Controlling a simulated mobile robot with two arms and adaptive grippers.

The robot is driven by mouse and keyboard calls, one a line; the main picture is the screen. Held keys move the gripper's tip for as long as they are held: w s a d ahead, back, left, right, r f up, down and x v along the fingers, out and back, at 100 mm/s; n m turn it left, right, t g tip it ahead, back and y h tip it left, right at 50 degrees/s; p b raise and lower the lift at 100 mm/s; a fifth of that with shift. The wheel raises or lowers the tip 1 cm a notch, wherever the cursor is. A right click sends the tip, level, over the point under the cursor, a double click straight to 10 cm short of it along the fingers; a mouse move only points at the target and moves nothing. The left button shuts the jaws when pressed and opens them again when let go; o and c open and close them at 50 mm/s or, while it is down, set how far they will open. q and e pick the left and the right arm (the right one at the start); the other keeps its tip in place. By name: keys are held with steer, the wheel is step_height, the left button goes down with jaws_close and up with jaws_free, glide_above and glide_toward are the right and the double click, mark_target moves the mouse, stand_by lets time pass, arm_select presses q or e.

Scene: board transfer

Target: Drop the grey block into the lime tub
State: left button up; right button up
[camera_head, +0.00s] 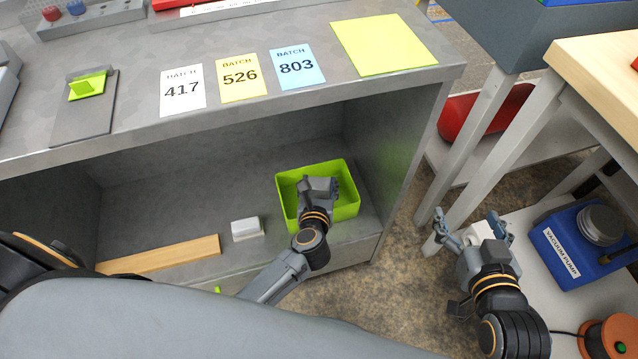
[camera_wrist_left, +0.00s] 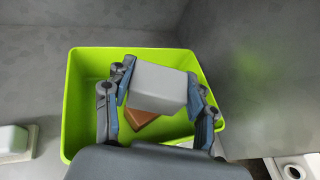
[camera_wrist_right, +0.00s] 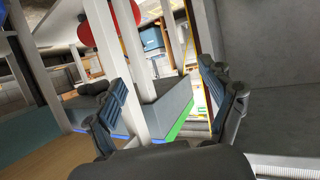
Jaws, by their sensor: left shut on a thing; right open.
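The lime tub (camera_head: 347,205) stands on the shelf under the grey bench, at its right end. My left gripper (camera_head: 319,187) is over the tub and shut on the grey block. In the left wrist view the grey block (camera_wrist_left: 158,86) is between the fingers, above the tub's opening (camera_wrist_left: 68,110). A brown piece (camera_wrist_left: 140,119) lies in the tub below the block. In the head view the block is hard to tell from the gripper. My right gripper (camera_head: 468,225) is open and empty, to the right of the bench and away from the tub.
A white block (camera_head: 246,229) and a wooden strip (camera_head: 165,256) lie on the shelf left of the tub. The shelf's right side wall (camera_head: 405,150) is close to the tub. A blue vacuum pump (camera_head: 565,250) stands right of my right gripper.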

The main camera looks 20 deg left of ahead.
arm_select(q)
steer(key=shift+f+b, duration=0.45)
steer(key=shift+f, duration=0.15)
arm_select(e)
steer(key=shift+w+a+r+t+y, duration=0.25)
steer(key=shift+r+t, duration=0.3)
steer(key=shift+r, duration=0.35)
steer(key=shift+w+a+r+t+y, duration=0.15)
steer(key=shift+w+r+t, duration=0.35)
steer(key=shift+r, duration=0.4)
steer(key=shift+w+a+r+t+y, duration=0.1)
steer(key=shift+w+a+r+t, duration=0.1)
steer(key=shift+r+t, duration=0.6)
steer(key=shift+r, duration=0.1)
arm_select(q)
steer(key=o, duration=1.3)
steer(key=shift+s, duration=0.1)
steer(key=shift+s+d, duration=0.1)
steer(key=shift+s, duration=0.2)
steer(key=v, duration=1.1)
steer(key=shift+s, duration=0.15)
